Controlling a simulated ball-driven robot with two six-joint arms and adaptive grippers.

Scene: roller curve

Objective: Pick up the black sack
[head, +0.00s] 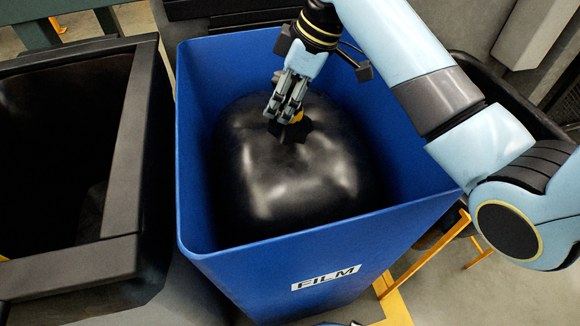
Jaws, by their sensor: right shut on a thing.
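The black sack (290,170) is a large, shiny, rounded bag inside the blue bin (300,246) labelled FILM. My right gripper (285,118) reaches down into the bin from the top right, and its fingers are shut on the gathered top of the sack. My left gripper is not in view.
A dark, open container (125,150) with a thick rim stands close on the left of the blue bin. Yellow rails (425,255) stand on the floor at the right. Another dark container is partly hidden behind my right arm.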

